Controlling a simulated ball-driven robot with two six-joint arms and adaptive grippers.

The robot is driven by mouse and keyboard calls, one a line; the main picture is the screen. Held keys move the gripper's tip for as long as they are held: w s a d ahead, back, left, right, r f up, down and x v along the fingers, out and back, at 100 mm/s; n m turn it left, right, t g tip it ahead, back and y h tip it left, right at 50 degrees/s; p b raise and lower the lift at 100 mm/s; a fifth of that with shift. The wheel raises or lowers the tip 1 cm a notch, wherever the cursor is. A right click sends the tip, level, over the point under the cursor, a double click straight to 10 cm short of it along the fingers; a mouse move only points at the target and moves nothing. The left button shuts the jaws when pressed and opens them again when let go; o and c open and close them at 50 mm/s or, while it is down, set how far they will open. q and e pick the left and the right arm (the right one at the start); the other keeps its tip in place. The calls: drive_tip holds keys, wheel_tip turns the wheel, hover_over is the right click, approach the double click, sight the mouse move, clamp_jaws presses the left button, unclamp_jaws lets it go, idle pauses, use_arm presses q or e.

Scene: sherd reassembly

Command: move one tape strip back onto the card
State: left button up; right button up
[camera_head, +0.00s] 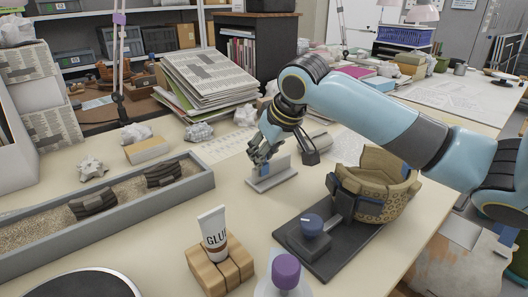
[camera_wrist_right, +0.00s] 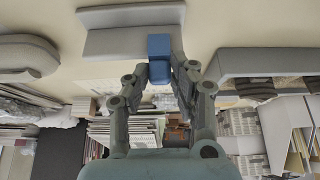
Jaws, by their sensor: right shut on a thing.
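The card (camera_head: 282,167) is a pale upright panel on a grey foot on the table, near the middle of the head view. It also shows in the right wrist view (camera_wrist_right: 115,17) at the top. My right gripper (camera_head: 262,158) is at the card's left end, its fingers pointing down. It is shut on a small blue tape strip (camera_wrist_right: 159,58), which shows between the fingertips against the card's edge. Whether the strip touches the card I cannot tell. My left gripper is not in the head view.
A tan patterned pot (camera_head: 376,183) with a blue patch sits on a dark stand with a blue knob (camera_head: 312,224), right of the card. A glue tube (camera_head: 214,232) on a wooden block and a purple-capped bottle (camera_head: 286,270) stand in front. A sand tray (camera_head: 115,212) with dark sherds lies left.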

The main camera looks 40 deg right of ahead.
drive_tip(key=shift+f, duration=0.15)
idle(0.5)
drive_tip(key=o, duration=0.8)
drive_tip(key=v, duration=1.2)
drive_tip(key=shift+s+f, duration=0.1)
drive_tip(key=shift+s, duration=0.05)
